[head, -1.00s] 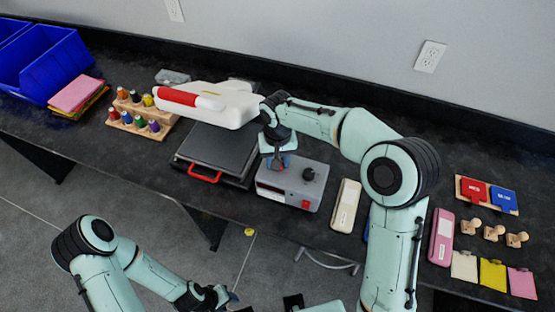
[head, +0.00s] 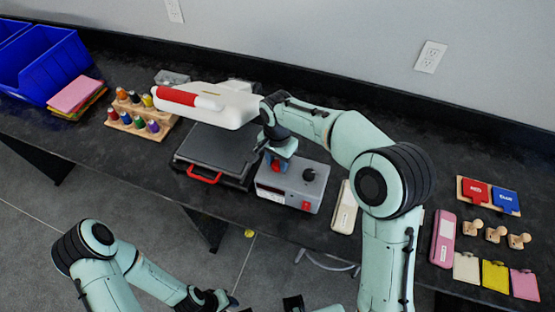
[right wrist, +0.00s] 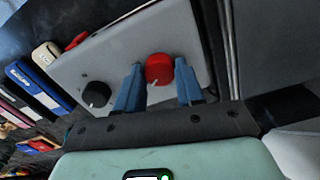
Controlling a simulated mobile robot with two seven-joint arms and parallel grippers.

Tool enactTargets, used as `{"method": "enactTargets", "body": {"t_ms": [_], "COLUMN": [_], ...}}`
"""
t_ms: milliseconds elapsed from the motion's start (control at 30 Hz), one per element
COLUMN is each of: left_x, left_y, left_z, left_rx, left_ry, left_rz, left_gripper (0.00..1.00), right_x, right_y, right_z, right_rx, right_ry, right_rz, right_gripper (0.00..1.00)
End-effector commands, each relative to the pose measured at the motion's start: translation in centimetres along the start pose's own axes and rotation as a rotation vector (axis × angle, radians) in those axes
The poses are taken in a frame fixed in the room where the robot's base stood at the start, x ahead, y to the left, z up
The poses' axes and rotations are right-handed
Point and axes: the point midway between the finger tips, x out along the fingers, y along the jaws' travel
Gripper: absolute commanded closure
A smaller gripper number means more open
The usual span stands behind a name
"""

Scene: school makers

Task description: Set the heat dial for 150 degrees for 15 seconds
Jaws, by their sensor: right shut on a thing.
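The grey control box (head: 318,190) sits on the black counter, right of the heat press. A red dial (right wrist: 159,68) and a black dial (right wrist: 96,94) stand on its top. The black dial (head: 309,174) is uncovered in the head view. My right gripper (right wrist: 158,78) is shut on the red dial, with one blue finger on each side of it. In the head view my right gripper (head: 277,160) reaches down from above and partly hides the red dial. My left gripper (head: 220,299) hangs low in front of the counter; its jaws are too small to read.
The heat press (head: 218,147) with its red handle stands left of the box. Spool racks (head: 140,122) and blue bins (head: 45,62) are farther left. A white case (head: 344,208), a pink case (head: 443,240) and stamps (head: 495,235) lie to the right.

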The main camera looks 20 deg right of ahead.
Motion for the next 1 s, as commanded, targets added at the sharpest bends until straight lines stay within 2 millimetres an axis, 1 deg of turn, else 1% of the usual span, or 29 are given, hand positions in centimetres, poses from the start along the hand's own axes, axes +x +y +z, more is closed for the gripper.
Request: {"method": "enactTargets", "body": {"t_ms": [567,600,633,667,900,1000], "left_x": [0.01,0.01,0.01,0.01,0.01,-0.04], "left_y": [-0.01,-0.01,-0.01,-0.01,-0.01,0.02], "left_z": [0.01,0.00,0.01,0.01,0.00,-0.02], "left_rx": [0.000,0.000,0.000,0.000,0.000,0.000], "left_ry": [0.000,0.000,0.000,0.000,0.000,0.000], "left_rz": [0.000,0.000,0.000,0.000,0.000,0.000], "left_gripper": [0.57,0.57,0.57,0.57,0.57,0.57], "right_x": [-0.04,-0.04,-0.04,-0.04,-0.03,-0.40], "right_y": [-0.03,-0.03,-0.03,-0.03,-0.02,-0.04], "right_z": [0.02,0.02,0.01,0.01,0.01,0.00], "right_rx": [0.028,0.027,0.027,0.027,0.027,0.027], "right_ry": [0.000,0.000,0.000,0.000,0.000,0.001], "right_rz": [-0.001,-0.001,-0.001,-0.001,0.000,-0.001], "right_gripper": [0.93,0.50,0.40,0.37,0.37,0.37]}}
